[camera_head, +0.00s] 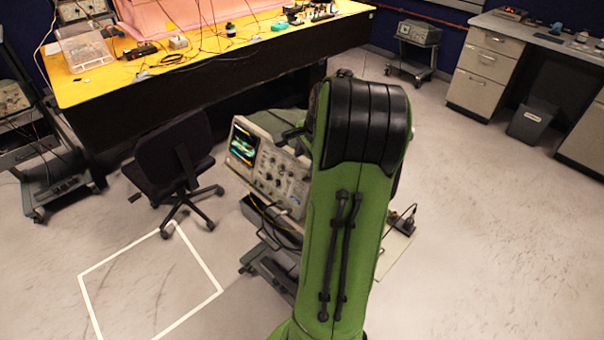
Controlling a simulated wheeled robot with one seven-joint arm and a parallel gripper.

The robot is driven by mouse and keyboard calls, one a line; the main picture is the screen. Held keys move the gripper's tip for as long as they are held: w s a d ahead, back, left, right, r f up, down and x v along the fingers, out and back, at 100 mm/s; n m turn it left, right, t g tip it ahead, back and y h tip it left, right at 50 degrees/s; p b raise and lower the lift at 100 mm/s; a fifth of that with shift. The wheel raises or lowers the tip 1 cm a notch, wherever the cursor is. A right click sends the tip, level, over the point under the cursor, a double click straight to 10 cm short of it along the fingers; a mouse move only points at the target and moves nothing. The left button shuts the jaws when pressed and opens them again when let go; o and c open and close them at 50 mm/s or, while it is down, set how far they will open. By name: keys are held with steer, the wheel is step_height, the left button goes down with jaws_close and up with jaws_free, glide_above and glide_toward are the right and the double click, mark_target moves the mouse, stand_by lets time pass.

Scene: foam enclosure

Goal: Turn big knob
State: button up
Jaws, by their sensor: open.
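An oscilloscope (270,170) with a lit screen (243,145) stands on a cart in the middle, its front panel facing lower left. Several knobs (268,178) show on the panel. They are small in this view, and I cannot tell which one is the big knob. My green arm rises in front and covers the right part of the oscilloscope. My gripper (291,133) shows only as a dark part left of the arm, near the panel's upper edge. It is open. I cannot tell whether it touches a knob.
A dark office chair (175,160) stands left of the oscilloscope. A yellow-topped bench (110,80) with equipment is behind. Cables (268,222) hang by the cart. A white outlined square (95,268) marks the floor at lower left.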

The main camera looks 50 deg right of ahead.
mark_target(299, 172)
steer(key=x, duration=0.5)
steer(key=shift+w+a+f, duration=0.25)
steer(key=shift+a+f, duration=0.05)
steer(key=shift+w+d+f+b, duration=0.1)
steer(key=shift+d+f+b, duration=0.15)
steer(key=shift+f, duration=0.2)
steer(key=shift+a, duration=0.1)
jaws_close()
steer(key=shift+r, duration=0.1)
steer(key=shift+p, duration=0.35)
steer(key=shift+w+r+n+g+p, duration=0.2)
steer(key=shift+n+g+p, duration=0.1)
steer(key=shift+g+p, duration=0.4)
steer(key=n+g+p, duration=0.1)
steer(key=p, duration=0.2)
steer(key=shift+w+g+y, duration=0.1)
steer(key=shift+g+y, duration=0.2)
steer(key=shift+y, duration=0.1)
steer(key=n+g+p, duration=0.1)
steer(key=g+p, duration=0.2)
steer(key=p, duration=0.2)
steer(key=shift+w+f+n+g, duration=0.15)
steer(key=shift+w+n+g, duration=0.15)
steer(key=shift+n+g, duration=0.1)
